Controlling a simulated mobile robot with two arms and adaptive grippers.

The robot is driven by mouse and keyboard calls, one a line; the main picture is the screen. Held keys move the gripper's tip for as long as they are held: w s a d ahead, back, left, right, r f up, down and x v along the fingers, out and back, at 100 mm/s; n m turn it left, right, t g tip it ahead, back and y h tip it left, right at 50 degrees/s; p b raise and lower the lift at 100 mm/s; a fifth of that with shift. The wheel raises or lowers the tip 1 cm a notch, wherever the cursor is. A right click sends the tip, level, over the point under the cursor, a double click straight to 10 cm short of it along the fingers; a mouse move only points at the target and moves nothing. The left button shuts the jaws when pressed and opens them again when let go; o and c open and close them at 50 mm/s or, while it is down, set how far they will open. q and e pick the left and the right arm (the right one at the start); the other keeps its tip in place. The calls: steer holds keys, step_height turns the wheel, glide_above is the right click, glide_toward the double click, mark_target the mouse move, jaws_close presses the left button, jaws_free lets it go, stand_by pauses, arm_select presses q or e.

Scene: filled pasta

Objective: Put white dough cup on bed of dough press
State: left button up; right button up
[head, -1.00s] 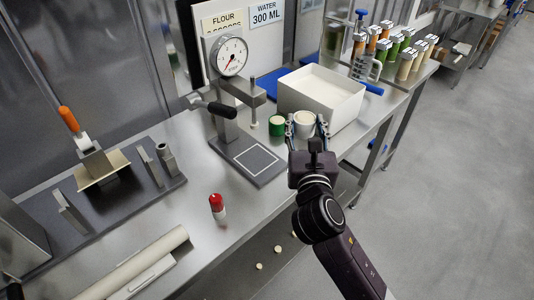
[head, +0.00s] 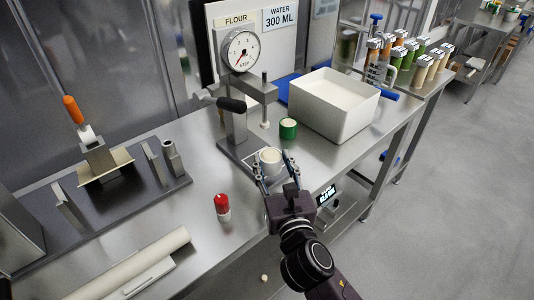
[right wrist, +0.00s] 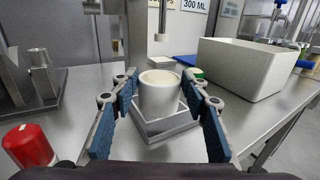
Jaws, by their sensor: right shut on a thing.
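The white dough cup (head: 270,160) is upright with pale dough in it. My right gripper (head: 273,168) is shut on it, one finger on each side. In the right wrist view the cup (right wrist: 160,96) stands in front of or over the white square outline on the press bed (right wrist: 183,124). I cannot tell whether its base touches the bed. The dough press (head: 236,125) has a round dial and a dark lever. Its plunger shows behind the cup in the right wrist view (right wrist: 161,38).
A green cup (head: 288,128) stands behind the white cup, near a large white bin (head: 336,118). A red-capped shaker (head: 222,206) stands in front of the press. A rolling pin (head: 130,265) lies at front left. The table's front edge runs beneath my right arm.

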mark_target(267, 156)
steer(key=w, duration=0.4)
steer(key=w+a, duration=0.1)
steer(key=w, duration=0.1)
steer(key=shift+w, duration=0.25)
steer(key=shift+w+f+b, duration=0.15)
steer(key=shift+f+b, duration=0.2)
steer(key=shift+f, duration=1.4)
steer(key=shift+f, duration=0.2)
steer(key=o, duration=1.2)
steer(key=shift+o, duration=0.2)
